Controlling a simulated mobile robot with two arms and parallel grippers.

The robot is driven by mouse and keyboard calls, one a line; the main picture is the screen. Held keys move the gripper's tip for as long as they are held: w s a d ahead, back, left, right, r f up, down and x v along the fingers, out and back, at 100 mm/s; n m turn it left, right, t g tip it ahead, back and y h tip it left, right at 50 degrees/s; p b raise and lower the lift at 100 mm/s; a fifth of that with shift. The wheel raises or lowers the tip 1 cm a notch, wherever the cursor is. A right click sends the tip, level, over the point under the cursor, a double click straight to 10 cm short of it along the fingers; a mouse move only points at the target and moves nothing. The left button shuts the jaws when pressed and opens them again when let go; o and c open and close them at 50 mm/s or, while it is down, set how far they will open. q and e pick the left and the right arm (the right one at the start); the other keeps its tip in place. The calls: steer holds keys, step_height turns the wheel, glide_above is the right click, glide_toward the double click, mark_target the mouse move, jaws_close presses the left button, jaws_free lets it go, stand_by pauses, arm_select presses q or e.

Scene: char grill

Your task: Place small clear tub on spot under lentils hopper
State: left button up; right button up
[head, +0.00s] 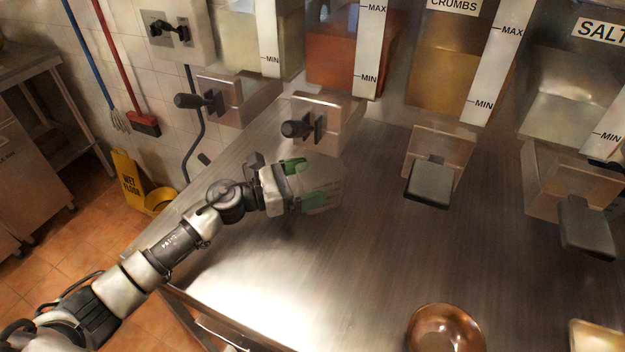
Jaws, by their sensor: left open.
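My left gripper (306,184), with green fingertips, is open at the small clear tub (327,186). The tub is faint and see-through. It appears to stand on the steel counter, just below and in front of the dispenser spout (330,120) of the orange-filled hopper (343,58). The fingers lie at the tub's near left side; whether they touch it I cannot tell. No lentils label is in view; the orange contents could be lentils. My right gripper is not in view.
A pale-filled hopper (242,38) is to the left; crumbs (445,62) and salt (567,92) hoppers are to the right. A copper bowl (446,329) sits at the front of the counter (350,270). The middle of the counter is clear.

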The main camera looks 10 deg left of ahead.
arm_select(q)
steer(key=b+v, duration=0.2)
steer(key=v, duration=0.7)
steer(key=shift+s+a+f+b, duration=0.15)
steer(key=shift+s+a+b, duration=0.15)
steer(key=shift+b, duration=0.1)
steer(key=shift+s+a, duration=0.15)
steer(key=shift+a, duration=0.15)
steer(key=shift+a, duration=0.1)
